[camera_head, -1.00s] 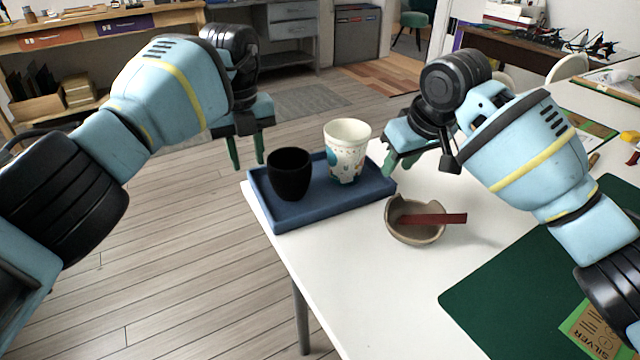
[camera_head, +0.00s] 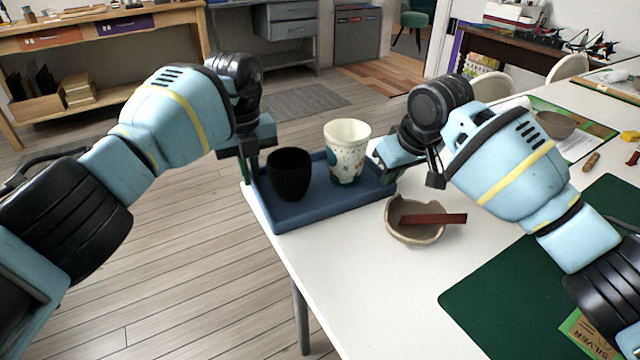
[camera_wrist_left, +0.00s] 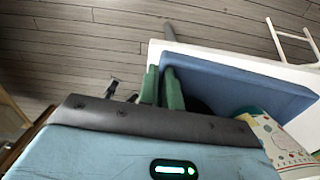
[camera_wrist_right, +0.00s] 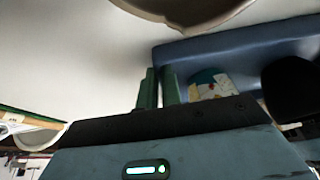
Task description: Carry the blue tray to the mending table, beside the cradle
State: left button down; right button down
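The blue tray (camera_head: 325,205) lies flat on the white table's near left corner, and it also shows in the left wrist view (camera_wrist_left: 235,82) and right wrist view (camera_wrist_right: 215,48). A black cup (camera_head: 289,175) and a patterned white cup (camera_head: 346,155) stand upright in it. My left gripper (camera_head: 250,180) is at the tray's left end, its green fingers (camera_wrist_left: 162,88) close together with the rim between them. My right gripper (camera_head: 384,178) is at the right end; its fingers (camera_wrist_right: 158,88) are likewise closed on the rim. Its fingertips are mostly hidden in the head view.
A broken bowl (camera_head: 402,232) with a dark red stick (camera_head: 433,219) across it sits just in front of the tray. A green mat (camera_head: 515,285) lies to the right. Open wooden floor (camera_head: 170,270) is at the left. Workbenches stand at the back.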

pick_arm(q)
jog(key=shift+r, duration=0.2)
pick_arm(e)
jog(key=shift+r, duration=0.2)
